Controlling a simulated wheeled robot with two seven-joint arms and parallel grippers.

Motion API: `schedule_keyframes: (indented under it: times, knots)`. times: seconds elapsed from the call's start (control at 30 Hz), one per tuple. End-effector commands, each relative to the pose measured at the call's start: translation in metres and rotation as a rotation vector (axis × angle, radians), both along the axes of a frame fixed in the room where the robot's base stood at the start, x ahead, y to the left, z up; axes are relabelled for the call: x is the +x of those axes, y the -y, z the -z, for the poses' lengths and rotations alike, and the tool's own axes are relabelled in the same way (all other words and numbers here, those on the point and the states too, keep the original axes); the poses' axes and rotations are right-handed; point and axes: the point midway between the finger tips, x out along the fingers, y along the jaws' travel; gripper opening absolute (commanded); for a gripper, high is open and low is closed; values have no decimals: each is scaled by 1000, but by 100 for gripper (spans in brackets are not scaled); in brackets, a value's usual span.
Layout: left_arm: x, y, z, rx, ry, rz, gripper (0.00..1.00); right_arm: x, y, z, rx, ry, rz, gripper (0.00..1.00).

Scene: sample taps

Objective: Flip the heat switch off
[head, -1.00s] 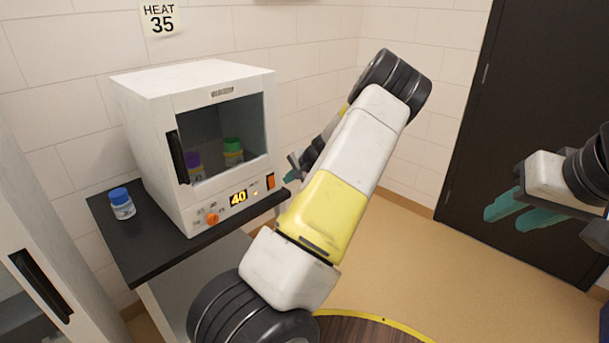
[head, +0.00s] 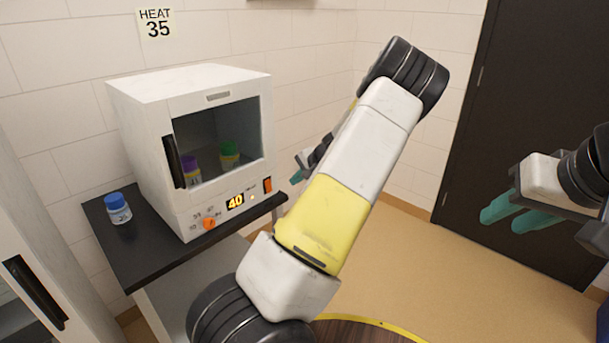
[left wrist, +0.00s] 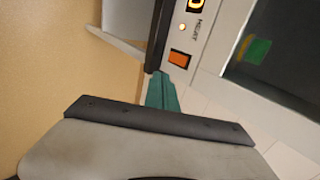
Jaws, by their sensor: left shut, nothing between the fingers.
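The white oven (head: 150,105) stands on a black-topped stand. Its orange heat switch (head: 267,185) is at the lower right of the front panel. The switch also shows in the left wrist view (left wrist: 179,59), next to the HEAT label and a lit indicator light (left wrist: 183,27). I cannot tell clearly which way the rocker is tipped. The display (head: 235,202) reads 40. My left gripper (head: 296,178) is shut and empty, just right of the switch and apart from it. Its teal fingertips (left wrist: 161,88) point toward the panel near the switch. My right gripper (head: 513,215) is open and empty, far to the right.
A blue-capped bottle (head: 118,208) stands on the black stand top (head: 130,250), left of the oven. Purple-capped (head: 190,168) and green-capped (head: 229,155) bottles are inside behind the closed door. A wall sign (head: 156,22) reads HEAT 35.

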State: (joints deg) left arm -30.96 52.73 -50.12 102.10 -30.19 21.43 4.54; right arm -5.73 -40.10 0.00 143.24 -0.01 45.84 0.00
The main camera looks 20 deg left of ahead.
Motion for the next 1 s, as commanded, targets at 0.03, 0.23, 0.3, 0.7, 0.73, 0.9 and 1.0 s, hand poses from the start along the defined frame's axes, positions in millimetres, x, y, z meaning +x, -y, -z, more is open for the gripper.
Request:
schedule_keyframes:
  times: [0.03,0.23,0.3,0.7,0.73,0.9,1.0]
  knots:
    - [0,-1,-1,0,2,-1,0,0,0,0,0,0,0,36]
    - [1,-3,1,0,2,-3,0,0,0,0,0,0,0,36]
    - [2,-8,6,1,1,-4,0,0,0,0,0,0,0,36]
    - [22,-58,64,1,0,-4,0,0,0,0,0,0,0,36]
    - [23,-62,69,0,0,-4,0,0,0,0,0,0,0,36]
    - [34,-85,75,0,4,-4,0,0,0,0,0,0,0,36]
    - [38,-94,77,-1,3,-2,0,0,0,0,0,0,0,36]
